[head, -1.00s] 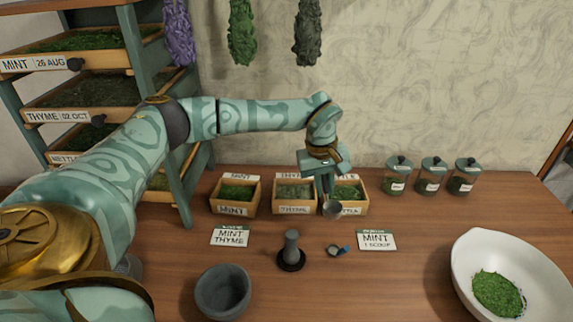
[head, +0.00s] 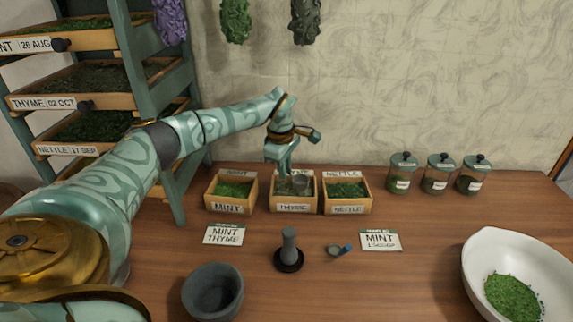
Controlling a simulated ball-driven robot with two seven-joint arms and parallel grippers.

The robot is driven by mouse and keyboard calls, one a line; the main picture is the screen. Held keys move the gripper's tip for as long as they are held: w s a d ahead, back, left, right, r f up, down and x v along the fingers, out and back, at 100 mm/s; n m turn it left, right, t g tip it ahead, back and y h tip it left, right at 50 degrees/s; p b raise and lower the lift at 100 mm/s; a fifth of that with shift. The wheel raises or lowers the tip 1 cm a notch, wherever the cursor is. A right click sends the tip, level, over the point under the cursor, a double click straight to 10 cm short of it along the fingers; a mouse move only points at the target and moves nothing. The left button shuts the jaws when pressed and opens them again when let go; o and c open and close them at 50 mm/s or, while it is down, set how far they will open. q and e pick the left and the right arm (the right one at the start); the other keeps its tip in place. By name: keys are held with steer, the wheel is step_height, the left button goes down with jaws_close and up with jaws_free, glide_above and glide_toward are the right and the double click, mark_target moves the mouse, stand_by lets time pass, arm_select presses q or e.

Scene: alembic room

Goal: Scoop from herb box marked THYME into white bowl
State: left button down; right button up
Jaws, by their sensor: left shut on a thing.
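The wooden herb box marked THYME (head: 293,208) stands in the middle of a row of three boxes on the table. My left gripper (head: 284,178) points down over this box and is shut on a small grey scoop (head: 301,183). The scoop's cup is at the box opening, toward its right side; I cannot tell whether it touches the herbs or holds any. The gripper and scoop hide part of the thyme. The white bowl (head: 481,262) stands at the lower right, cut off by the frame, with chopped green herb (head: 513,298) inside. My right gripper is out of view.
Boxes marked MINT (head: 229,208) and NETTLE (head: 347,209) flank the thyme box closely. Several lidded jars stand back right. A drawer rack (head: 160,110) stands left.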

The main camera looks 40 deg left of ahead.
arm_select(q)
steer(key=shift+f+b, duration=0.6)
steer(key=shift+f, duration=1.8)
steer(key=shift+p, duration=0.3)
steer(key=shift+s, duration=0.1)
steer(key=shift+s+a+p, duration=0.5)
steer(key=shift+s+a, duration=0.2)
steer(key=shift+a, duration=0.2)
steer(key=shift+r, duration=0.1)
step_height(320, 180, up, 8)
steer(key=p, duration=0.6)
steer(key=shift+r+p, duration=0.15)
steer(key=shift+p, duration=0.2)
